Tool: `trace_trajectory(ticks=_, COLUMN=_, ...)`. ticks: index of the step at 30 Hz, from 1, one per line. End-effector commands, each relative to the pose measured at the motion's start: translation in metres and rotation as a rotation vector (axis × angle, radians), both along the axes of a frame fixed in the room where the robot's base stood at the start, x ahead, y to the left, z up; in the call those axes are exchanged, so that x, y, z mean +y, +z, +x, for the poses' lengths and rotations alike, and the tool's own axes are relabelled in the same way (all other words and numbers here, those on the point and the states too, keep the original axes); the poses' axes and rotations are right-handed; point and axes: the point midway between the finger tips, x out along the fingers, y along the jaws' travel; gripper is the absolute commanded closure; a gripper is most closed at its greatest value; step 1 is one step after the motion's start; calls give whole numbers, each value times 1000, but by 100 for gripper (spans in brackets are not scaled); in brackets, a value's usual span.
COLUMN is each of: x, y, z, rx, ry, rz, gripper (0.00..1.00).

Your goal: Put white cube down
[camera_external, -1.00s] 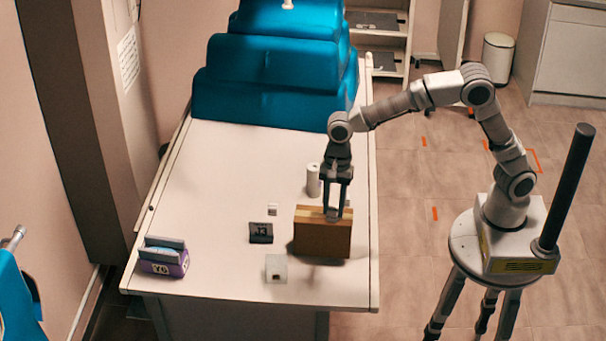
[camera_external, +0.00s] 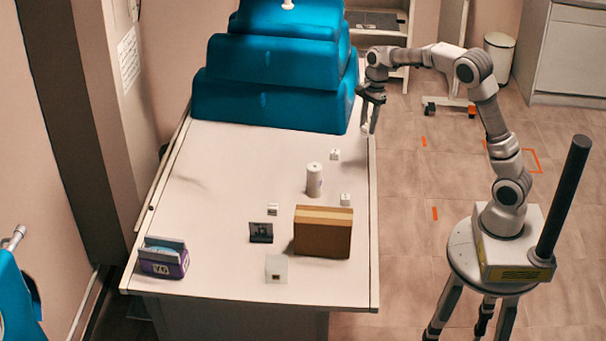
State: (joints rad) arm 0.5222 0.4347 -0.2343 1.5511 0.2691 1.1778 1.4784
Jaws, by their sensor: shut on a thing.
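My gripper (camera_external: 368,128) is at the far right edge of the table, near the blue cushions, with its fingers pointing down. It is shut on a small white cube (camera_external: 365,128), which shows only partly between the fingertips. I cannot tell its exact height above the table (camera_external: 225,190). Other small white cubes stand on the table: one (camera_external: 335,155) near the white cylinder, one (camera_external: 345,200) behind the brown box, and one (camera_external: 272,210) left of it.
A white cylinder (camera_external: 314,180) and a brown box (camera_external: 322,232) stand on the right half. A black item (camera_external: 261,232) and a purple box (camera_external: 164,258) are further left. Stacked blue cushions (camera_external: 270,100) fill the back. The table's left middle is clear.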

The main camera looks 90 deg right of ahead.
Motion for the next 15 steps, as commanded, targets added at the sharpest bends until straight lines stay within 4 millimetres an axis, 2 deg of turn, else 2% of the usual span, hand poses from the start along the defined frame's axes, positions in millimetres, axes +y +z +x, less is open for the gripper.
trace_trajectory(ticks=1, x=-10, y=0, z=-7, rx=-1, ry=-15, rz=-1, gripper=100)
trace_trajectory(ticks=5, x=-27, y=0, z=-21, rx=-1, ry=-42, rz=-1, gripper=100)
trace_trajectory(ticks=12, x=-25, y=-41, z=-21, rx=1, ry=-38, rz=1, gripper=100)
trace_trajectory(ticks=15, x=-23, y=-50, z=-18, rx=1, ry=-36, rz=1, gripper=100)
